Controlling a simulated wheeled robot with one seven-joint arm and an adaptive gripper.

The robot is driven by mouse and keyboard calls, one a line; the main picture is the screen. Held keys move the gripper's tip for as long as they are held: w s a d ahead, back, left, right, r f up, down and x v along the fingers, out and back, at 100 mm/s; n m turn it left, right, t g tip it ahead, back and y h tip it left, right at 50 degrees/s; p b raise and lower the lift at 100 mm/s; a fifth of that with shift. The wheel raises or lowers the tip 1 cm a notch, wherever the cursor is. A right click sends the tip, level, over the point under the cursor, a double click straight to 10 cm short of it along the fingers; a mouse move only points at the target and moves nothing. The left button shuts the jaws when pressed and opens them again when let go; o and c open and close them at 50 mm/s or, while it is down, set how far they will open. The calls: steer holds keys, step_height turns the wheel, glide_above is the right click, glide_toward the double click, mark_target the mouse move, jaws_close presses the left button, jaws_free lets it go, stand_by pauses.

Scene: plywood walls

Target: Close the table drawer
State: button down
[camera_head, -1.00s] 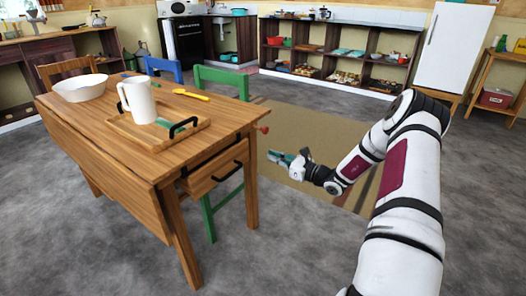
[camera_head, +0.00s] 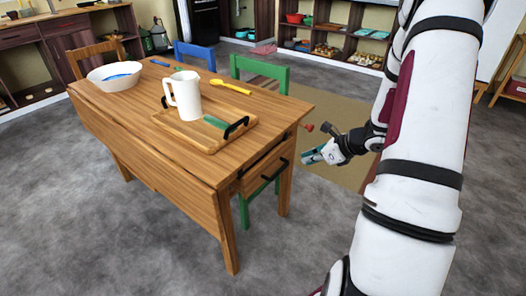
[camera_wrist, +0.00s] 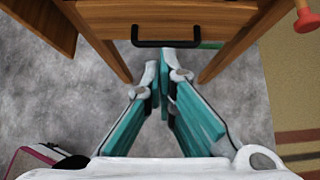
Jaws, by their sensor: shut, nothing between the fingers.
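The wooden table (camera_head: 150,105) stands at centre left in the head view. Its drawer (camera_head: 262,172) is in the table's near right end and has a black bar handle (camera_head: 276,170). The drawer front looks slightly out from the frame, with a dark gap above it, but how far is hard to tell. In the wrist view the drawer front (camera_wrist: 195,20) and black handle (camera_wrist: 166,43) are at the top. My gripper (camera_wrist: 161,68) is shut and empty, its teal fingers pointing at the handle, seemingly apart from it. It also shows right of the drawer in the head view (camera_head: 312,157).
On the table are a tray (camera_head: 205,140) with a white mug (camera_head: 184,97), a white bowl (camera_head: 115,84) and a yellow utensil (camera_head: 230,86). A green chair (camera_head: 260,72) stands at the table's far side. Grey floor (camera_head: 310,235) in front is clear.

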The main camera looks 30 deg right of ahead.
steer(key=b, duration=0.2)
glide_toward(269, 164)
step_height(269, 164, down, 3)
steer(key=shift+w+a+f+b, duration=0.1)
steer(key=shift+w+a+b, duration=0.15)
steer(key=shift+w, duration=0.55)
steer(key=shift+w+a+f+b, duration=0.1)
steer(key=shift+w+a, duration=0.15)
steer(key=shift+w, duration=0.55)
